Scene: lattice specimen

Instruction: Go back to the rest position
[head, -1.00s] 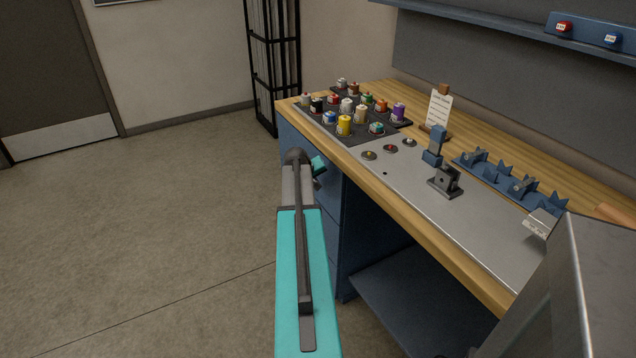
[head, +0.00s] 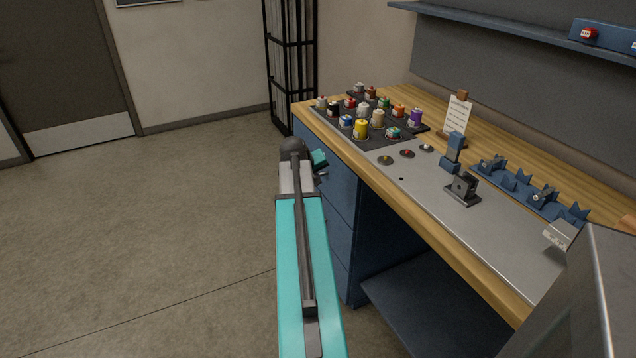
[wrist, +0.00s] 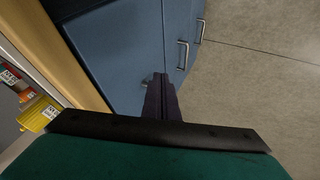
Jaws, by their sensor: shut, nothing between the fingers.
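My teal arm (head: 305,260) reaches forward in the head view, beside the left front edge of the workbench. In the head view only a small teal part shows past the arm's far end, and the fingers are hidden. In the wrist view my gripper (wrist: 160,82) shows as two dark fingers pressed together, with nothing between them. Behind the fingertips are the blue drawer fronts (wrist: 115,50) with metal handles. I cannot tell the gap between fingertips and drawers.
The workbench (head: 440,245) holds several coloured jars on a dark mat (head: 345,128), a black fixture (head: 463,188), a blue rack (head: 530,190) and a note card (head: 458,115). A grey box-like shape (head: 600,290) fills the lower right. Open floor (head: 150,230) lies to the left.

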